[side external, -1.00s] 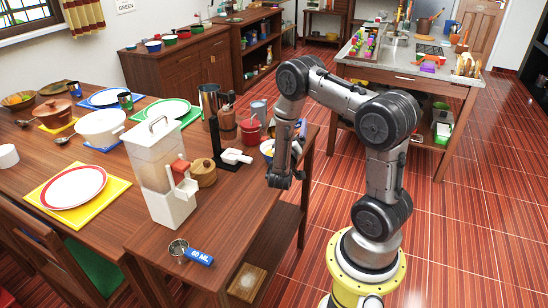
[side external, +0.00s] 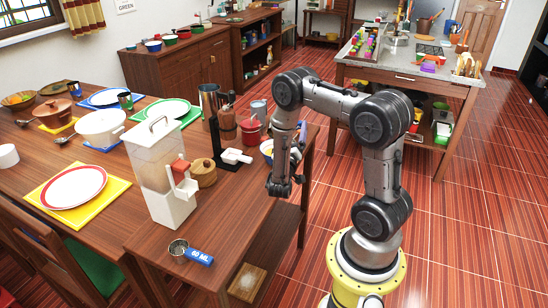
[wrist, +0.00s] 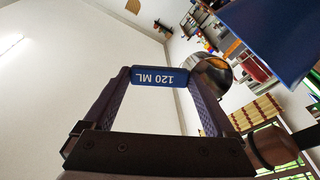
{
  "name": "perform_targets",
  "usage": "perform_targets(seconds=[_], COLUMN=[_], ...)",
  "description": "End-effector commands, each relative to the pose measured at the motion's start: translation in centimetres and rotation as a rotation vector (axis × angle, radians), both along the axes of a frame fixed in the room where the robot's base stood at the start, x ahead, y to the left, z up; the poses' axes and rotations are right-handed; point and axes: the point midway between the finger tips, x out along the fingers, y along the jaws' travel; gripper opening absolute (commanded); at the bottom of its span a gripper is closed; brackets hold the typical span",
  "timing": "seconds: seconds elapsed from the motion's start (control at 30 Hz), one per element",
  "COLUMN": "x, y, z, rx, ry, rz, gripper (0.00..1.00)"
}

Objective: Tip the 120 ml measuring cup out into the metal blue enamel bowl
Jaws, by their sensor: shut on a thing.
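My gripper (wrist: 158,78) is shut on the blue handle (wrist: 160,77) of the 120 ml measuring cup; its label reads upside down in the wrist view. The cup's shiny metal body (wrist: 215,74) shows just past the right finger. Its contents cannot be seen. A blue-rimmed bowl (side external: 266,146) sits at the table's right edge in the side view, partly hidden behind my arm. A large dark blue surface (wrist: 275,38) fills the wrist view's upper right; I cannot tell whether it is that bowl. The side view does not clearly show the held cup.
A 60 ml measuring cup (side external: 190,252) lies near the table's front corner. A dispenser (side external: 163,175), a wooden pot (side external: 204,174) and a black stand with a white scoop (side external: 235,156) stand left of my arm. Open floor lies to the right.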

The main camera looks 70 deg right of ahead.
Motion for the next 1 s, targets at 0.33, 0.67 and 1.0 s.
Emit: perform_targets(seconds=[0.33, 0.67, 1.0], x=[-0.03, -0.1, -0.16], y=[0.19, 0.4, 0.58], z=[-0.09, -0.27, -0.43], rx=[-0.039, -0.074, -0.11], ry=[-0.011, -0.021, -0.031], rz=[0.0, 0.0, -0.001], gripper=[0.0, 0.0, 0.0])
